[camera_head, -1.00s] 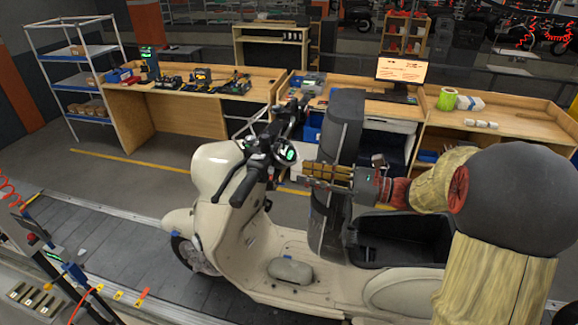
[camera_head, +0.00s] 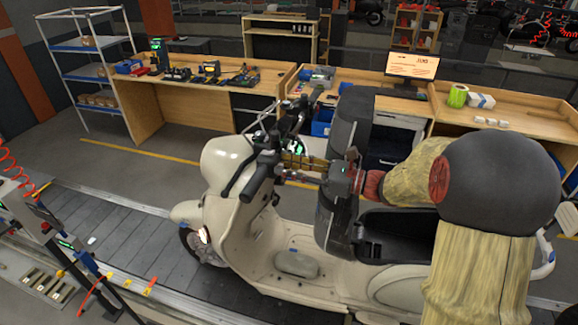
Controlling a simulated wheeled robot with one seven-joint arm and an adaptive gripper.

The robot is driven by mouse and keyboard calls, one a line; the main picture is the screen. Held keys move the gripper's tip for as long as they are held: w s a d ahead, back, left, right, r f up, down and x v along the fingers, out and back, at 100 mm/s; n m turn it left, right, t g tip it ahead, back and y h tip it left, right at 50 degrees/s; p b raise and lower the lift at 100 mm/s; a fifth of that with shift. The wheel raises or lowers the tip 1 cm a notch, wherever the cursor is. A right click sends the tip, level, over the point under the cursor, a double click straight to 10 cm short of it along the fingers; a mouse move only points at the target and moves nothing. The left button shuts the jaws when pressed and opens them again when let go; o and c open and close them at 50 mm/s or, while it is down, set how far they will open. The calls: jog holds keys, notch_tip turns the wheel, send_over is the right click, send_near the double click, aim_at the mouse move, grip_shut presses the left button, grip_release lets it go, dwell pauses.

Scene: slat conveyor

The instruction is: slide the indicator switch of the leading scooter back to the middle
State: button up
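The cream scooter (camera_head: 235,220) stands upright on the slat conveyor, its front to the left. Its black handlebar (camera_head: 262,165) has a display glowing green, partly hidden by my gripper. The indicator switch is too small and dark to make out. My gripper (camera_head: 283,163) reaches in from the right, its fingertips at or close beside the handlebar. I cannot tell whether it touches the bar or whether the fingers are open or shut. Part of my arm hides the area behind the handlebar.
The slat conveyor (camera_head: 115,235) runs under the scooter. A stand with red coiled hose (camera_head: 12,165) is at the left edge. Behind are a workbench with tools (camera_head: 160,105), a blue-shelved rack (camera_head: 85,77) and a monitor (camera_head: 412,66). Grey floor lies between the conveyor and the benches.

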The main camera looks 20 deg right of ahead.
jog(key=shift+c, duration=1.1)
grip_shut()
